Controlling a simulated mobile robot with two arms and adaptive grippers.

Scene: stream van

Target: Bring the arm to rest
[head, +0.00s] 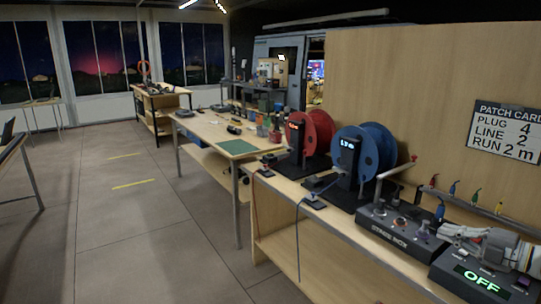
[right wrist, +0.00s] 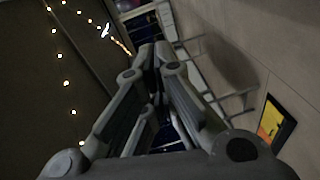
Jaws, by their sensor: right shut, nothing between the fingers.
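My right gripper (head: 446,231) comes in from the right edge of the head view, over the dark box with the green OFF display (head: 482,280). Its fingers point left and it holds nothing. In the right wrist view the fingers of this gripper (right wrist: 154,52) are together at their tips, with nothing between them. Whether the gripper touches the box below cannot be told. My left gripper is not in view.
A bench (head: 335,230) runs along the right with a red reel (head: 318,130), a blue reel (head: 376,150) and a dark control box (head: 400,224). A patch card (head: 506,133) hangs on the wooden panel (head: 420,85). The floor (head: 130,220) at left centre is clear.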

